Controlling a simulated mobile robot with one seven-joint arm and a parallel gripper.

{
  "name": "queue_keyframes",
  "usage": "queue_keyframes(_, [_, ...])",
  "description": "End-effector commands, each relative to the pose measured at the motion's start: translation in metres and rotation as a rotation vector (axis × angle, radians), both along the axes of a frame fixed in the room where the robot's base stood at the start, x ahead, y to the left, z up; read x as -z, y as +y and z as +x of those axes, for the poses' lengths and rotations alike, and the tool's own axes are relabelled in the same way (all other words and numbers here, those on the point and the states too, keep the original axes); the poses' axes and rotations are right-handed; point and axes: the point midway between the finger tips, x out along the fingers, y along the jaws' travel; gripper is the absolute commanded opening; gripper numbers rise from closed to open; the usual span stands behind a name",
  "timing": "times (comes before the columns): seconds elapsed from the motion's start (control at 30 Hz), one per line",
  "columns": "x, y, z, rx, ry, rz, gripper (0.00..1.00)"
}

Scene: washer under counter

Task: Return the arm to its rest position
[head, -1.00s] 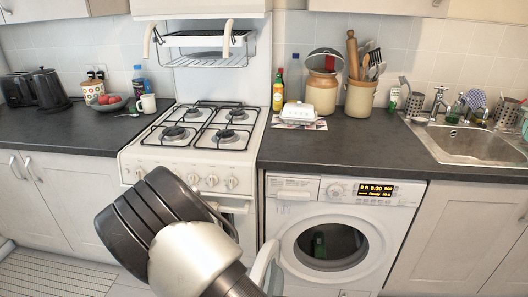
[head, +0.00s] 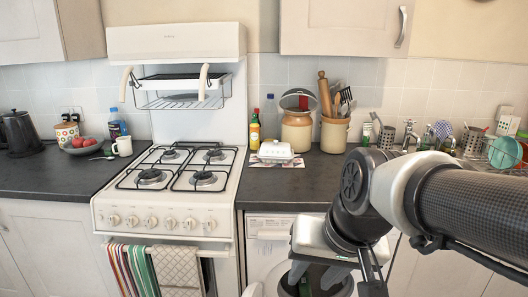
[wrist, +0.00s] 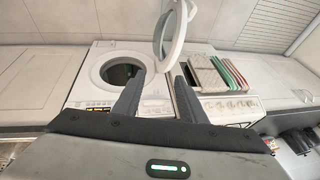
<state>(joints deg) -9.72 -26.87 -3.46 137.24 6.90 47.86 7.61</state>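My arm (head: 465,205) reaches in from the right in the head view. The hand at its end is in front of the washing machine (head: 262,235) and hides much of it. In the wrist view my gripper (wrist: 160,72) has two dark fingers spread well apart, with nothing between them. The washing machine also shows there (wrist: 97,60), with its round door (wrist: 172,30) swung open and its dark drum opening (wrist: 120,72) in sight. The fingers are over the machine's front in that view; I cannot tell whether they touch it.
A gas cooker (head: 150,222) with striped and checked towels (head: 178,272) stands left of the washer. The worktop (head: 285,190) carries a butter dish (head: 275,151), jars and a utensil pot (head: 334,134). Cupboards line the wall above.

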Motion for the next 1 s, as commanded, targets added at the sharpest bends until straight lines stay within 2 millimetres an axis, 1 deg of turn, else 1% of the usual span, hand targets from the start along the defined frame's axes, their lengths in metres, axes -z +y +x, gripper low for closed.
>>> queue_keyframes(0.03, [-0.006, -0.011, -0.008, -0.003, -0.031, -0.024, 0.38])
queue_keyframes(0.1, [-0.012, -0.024, -0.019, -0.015, -0.061, -0.064, 0.38])
queue_keyframes(0.33, [-0.023, -0.060, -0.052, -0.034, -0.140, -0.200, 0.38])
queue_keyframes(0.37, [-0.039, -0.059, -0.050, -0.039, -0.136, -0.199, 0.38])
queue_keyframes(0.4, [-0.049, -0.058, -0.050, -0.041, -0.132, -0.196, 0.38])
queue_keyframes(0.57, [-0.083, -0.057, -0.049, -0.040, -0.131, -0.194, 0.38])
queue_keyframes(0.67, [-0.109, -0.057, -0.049, -0.040, -0.131, -0.193, 0.38])
queue_keyframes(0.8, [-0.151, -0.057, -0.049, -0.039, -0.131, -0.191, 0.38])
queue_keyframes(0.9, [-0.179, -0.057, -0.049, -0.039, -0.131, -0.191, 0.38])
queue_keyframes(1.0, [-0.195, -0.057, -0.049, -0.039, -0.131, -0.191, 0.38])
